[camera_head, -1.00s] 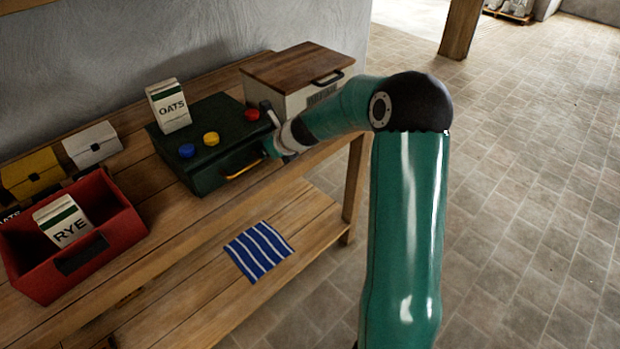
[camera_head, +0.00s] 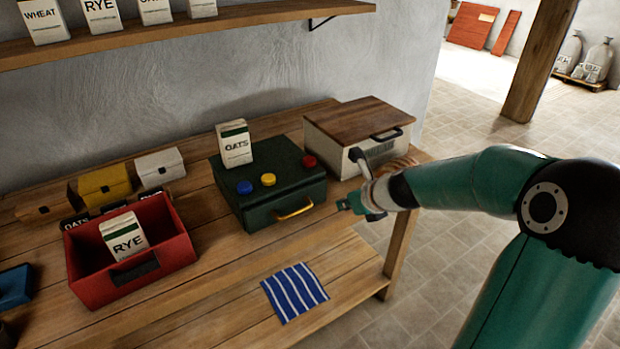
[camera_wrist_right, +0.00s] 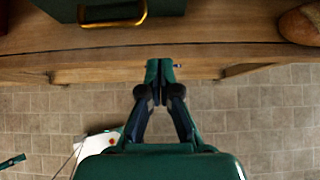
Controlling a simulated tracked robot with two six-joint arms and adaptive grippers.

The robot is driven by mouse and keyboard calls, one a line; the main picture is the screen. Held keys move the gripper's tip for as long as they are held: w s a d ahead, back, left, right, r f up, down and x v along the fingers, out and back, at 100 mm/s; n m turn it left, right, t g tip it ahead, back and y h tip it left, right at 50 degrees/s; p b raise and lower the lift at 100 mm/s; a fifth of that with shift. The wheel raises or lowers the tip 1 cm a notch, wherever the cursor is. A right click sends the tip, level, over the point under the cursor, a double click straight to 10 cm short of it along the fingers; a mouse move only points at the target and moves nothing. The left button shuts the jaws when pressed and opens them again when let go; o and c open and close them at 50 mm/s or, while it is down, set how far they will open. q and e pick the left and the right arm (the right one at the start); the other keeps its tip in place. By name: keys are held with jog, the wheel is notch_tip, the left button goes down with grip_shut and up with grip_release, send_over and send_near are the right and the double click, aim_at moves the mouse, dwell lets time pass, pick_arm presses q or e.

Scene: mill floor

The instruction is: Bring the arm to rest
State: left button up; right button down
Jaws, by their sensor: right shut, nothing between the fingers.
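My right arm (camera_head: 470,183) comes in from the right in the head view. Its gripper (camera_head: 345,204) is in front of the table's front edge, to the right of the green box and apart from it. In the right wrist view the gripper (camera_wrist_right: 160,66) has its fingers together, with nothing between them, over the floor just off the table edge.
A green box (camera_head: 270,215) with a yellow handle and three buttons carries an OATS carton (camera_head: 235,146). A wood-lidded box (camera_head: 330,147) stands behind my gripper; a bread loaf (camera_wrist_right: 302,24) lies nearby. A red bin (camera_head: 180,243) holds a RYE carton (camera_head: 123,234).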

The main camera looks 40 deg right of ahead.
jog(key=a+f+n+g+y, duration=0.6)
jog(key=a+f+n, duration=0.3)
jog(key=a+f, duration=1.4)
jog(key=s+a+f+n+g, duration=0.1)
jog(key=s+a+f+n, duration=0.3)
jog(key=n, duration=0.9)
jog(key=s+a+f+n+g, duration=0.1)
jog(key=s+a+f+n, duration=0.4)
jog(key=n, duration=0.9)
jog(key=s+a, duration=0.2)
jog(key=a, duration=0.2)
jog(key=shift+s+a, duration=0.25)
jog(key=shift+s, duration=0.1)
